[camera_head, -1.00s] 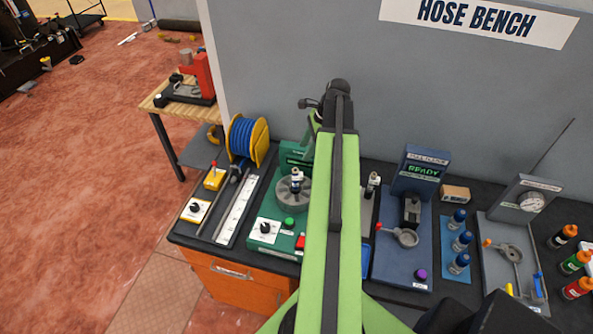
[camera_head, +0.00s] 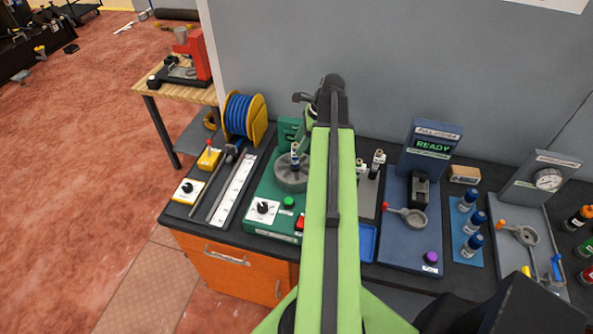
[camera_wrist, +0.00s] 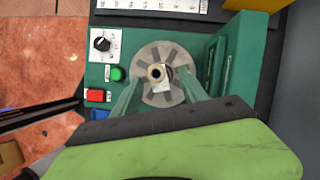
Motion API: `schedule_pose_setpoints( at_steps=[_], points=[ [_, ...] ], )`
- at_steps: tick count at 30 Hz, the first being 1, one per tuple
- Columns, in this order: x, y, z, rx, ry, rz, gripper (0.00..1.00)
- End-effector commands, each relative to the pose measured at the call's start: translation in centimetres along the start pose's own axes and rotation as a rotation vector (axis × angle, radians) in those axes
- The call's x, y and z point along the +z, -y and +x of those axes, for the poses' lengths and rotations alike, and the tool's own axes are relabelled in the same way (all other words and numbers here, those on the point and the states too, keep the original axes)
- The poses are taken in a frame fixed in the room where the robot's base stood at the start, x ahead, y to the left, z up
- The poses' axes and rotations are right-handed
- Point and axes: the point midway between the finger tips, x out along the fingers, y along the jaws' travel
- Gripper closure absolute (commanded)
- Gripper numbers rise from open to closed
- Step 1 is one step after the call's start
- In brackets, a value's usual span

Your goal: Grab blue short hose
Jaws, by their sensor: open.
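A short upright piece (camera_head: 295,157) with a pale metal end and dark blue below stands on the round grey plate (camera_head: 290,180) of the green machine. It appears to be the short blue hose. In the wrist view I see its metal end (camera_wrist: 157,73) from above, with a round opening, over the slotted plate. My gripper (camera_wrist: 160,80) is open, with a finger on either side of this end in the picture. I cannot tell how far above it the fingers are. In the head view my arm hides most of the gripper.
A yellow reel of blue hose (camera_head: 242,116) stands at the back left of the bench. The green machine has a dial (camera_head: 263,208), a green button and a red button. To the right are a blue machine reading READY (camera_head: 432,146) and several blue-capped bottles (camera_head: 472,245).

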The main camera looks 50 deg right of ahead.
Motion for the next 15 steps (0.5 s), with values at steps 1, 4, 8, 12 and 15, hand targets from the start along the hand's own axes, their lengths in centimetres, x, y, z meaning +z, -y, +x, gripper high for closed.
schedule_pose_setpoints(
  at_steps=[1,4,8,12,15],
  points=[
    [0.0,0.0,0.1,0.0,0.0,0.0,0.49],
    [0.0,0.0,0.2,0.0,0.0,0.0,0.49],
    [-0.2,-0.1,2.0,0.001,0.0,-0.001,0.49],
    [-0.4,-0.1,4.6,0.001,0.0,-0.002,0.49],
    [-0.2,-0.1,5.5,0.001,0.0,-0.002,0.49]
  ],
)
